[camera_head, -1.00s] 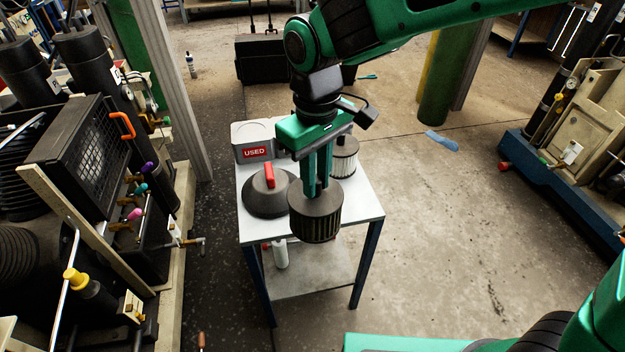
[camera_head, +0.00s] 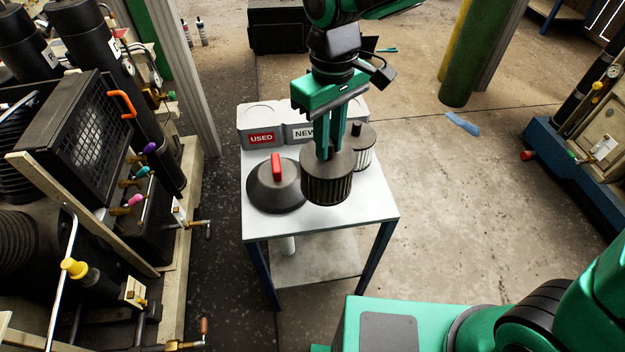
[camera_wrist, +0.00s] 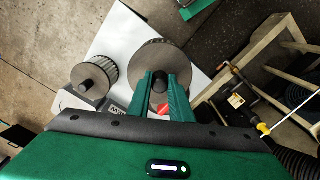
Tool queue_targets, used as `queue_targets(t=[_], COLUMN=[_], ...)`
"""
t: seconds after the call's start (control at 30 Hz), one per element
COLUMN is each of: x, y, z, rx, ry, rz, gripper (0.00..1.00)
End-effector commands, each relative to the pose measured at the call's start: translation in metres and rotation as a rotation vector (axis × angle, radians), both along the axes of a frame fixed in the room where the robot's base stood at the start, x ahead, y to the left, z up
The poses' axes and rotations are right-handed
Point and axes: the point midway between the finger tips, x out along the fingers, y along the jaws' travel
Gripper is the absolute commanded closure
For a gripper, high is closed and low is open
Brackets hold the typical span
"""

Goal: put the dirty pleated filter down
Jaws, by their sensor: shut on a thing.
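The dirty pleated filter (camera_head: 328,188) is a dark grey disc-topped cylinder with brownish pleats. My gripper (camera_head: 326,152) is shut on its top knob, with the fingers pointing down. The filter hangs upright over the white table (camera_head: 300,220); whether its base touches the table cannot be told. In the wrist view the filter's round top (camera_wrist: 158,60) shows beyond my gripper fingers (camera_wrist: 160,88), which hide part of it. A bin labelled USED (camera_head: 262,138) and a bin labelled NEW (camera_head: 305,132) stand at the table's back edge.
A dark cover with a red handle (camera_head: 276,185) sits on the table left of the filter. A cleaner, white-pleated filter (camera_head: 360,150) stands behind right, also in the wrist view (camera_wrist: 95,75). The compressor (camera_head: 90,180) is at the left. The table's front right is bare.

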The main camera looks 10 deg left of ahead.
Motion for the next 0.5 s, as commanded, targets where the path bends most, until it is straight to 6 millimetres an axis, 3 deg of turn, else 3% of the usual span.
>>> queue_targets(t=[0.17, 0.5], x=[0.007, 0.040], y=[-0.013, -0.071], z=[-0.006, -0.046], rx=[-0.001, -0.002], ry=[0.001, 0.002], rz=[-0.009, -0.013], gripper=[1.00, 1.00])
